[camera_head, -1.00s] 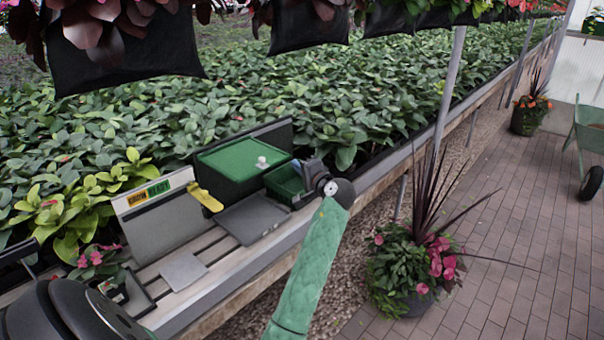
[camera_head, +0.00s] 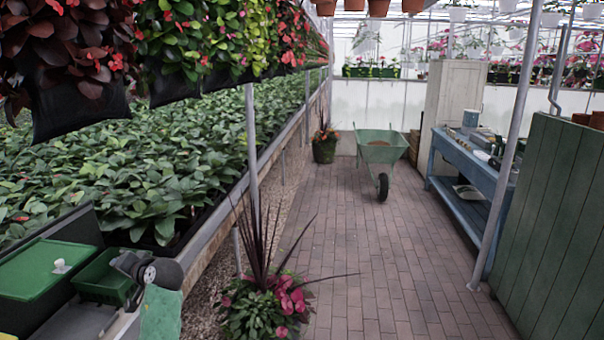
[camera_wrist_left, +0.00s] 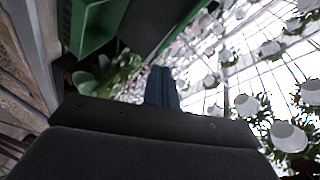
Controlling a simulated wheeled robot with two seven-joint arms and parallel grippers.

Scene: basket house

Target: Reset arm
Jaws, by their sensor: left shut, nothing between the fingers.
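My left gripper (camera_wrist_left: 162,88) shows in the left wrist view with its dark blue fingers together and nothing between them. It points up toward the roof and the hanging pots. In the head view my left arm reaches up at the lower left, beside a small open green bin (camera_head: 97,284). The gripper's fingertips cannot be made out there. Green plastic also shows at the upper left of the wrist view (camera_wrist_left: 92,25). My right gripper is in neither view.
A green-topped box (camera_head: 35,272) with a white knob stands left of the bin, beside the plant bed (camera_head: 130,180). A potted spiky plant (camera_head: 265,305) stands on the brick aisle (camera_head: 370,250). A wheelbarrow (camera_head: 381,148), a blue bench (camera_head: 470,160) and a green panel (camera_head: 550,220) lie beyond and right.

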